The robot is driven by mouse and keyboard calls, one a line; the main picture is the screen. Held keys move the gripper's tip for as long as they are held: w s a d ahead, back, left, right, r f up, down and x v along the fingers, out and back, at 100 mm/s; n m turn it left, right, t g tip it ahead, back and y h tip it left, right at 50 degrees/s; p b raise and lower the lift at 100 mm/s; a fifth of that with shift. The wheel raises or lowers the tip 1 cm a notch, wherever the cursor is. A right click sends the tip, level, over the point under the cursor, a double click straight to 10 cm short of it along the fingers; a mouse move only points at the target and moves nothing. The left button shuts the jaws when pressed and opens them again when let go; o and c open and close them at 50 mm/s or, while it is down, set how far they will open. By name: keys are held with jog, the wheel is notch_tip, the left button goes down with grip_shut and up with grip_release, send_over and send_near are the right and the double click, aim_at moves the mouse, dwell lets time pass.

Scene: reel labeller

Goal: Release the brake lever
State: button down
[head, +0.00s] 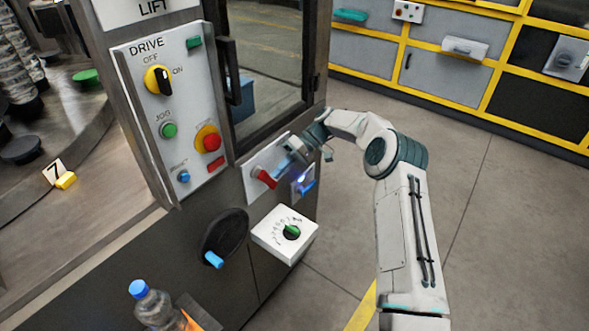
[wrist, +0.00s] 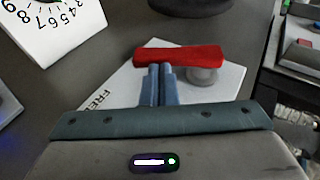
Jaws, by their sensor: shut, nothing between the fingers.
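The brake lever is a red bar on a pale plate with the partly hidden word "FREE". In the head view the lever (head: 265,178) sticks out from its plate (head: 252,167) on the machine's front, below the door. In the wrist view the lever (wrist: 180,55) lies crosswise at the top of the plate (wrist: 228,88), with a grey round pivot (wrist: 201,75) under its right part. My gripper (wrist: 160,70) is shut and empty, its blue fingertips at the lever's near edge, left of the pivot. I cannot tell whether they touch. In the head view my gripper (head: 284,163) is beside the lever.
A white dial box (head: 285,234) with a green knob sits below the plate. A dark round hub with a blue handle (head: 214,260) is lower left. The DRIVE panel (head: 150,110) is upper left. A bottle (head: 150,305) stands at the bottom. Open floor lies right.

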jog(key=shift+d+f, duration=0.1)
jog(key=shift+f, duration=0.3)
dwell(0.3)
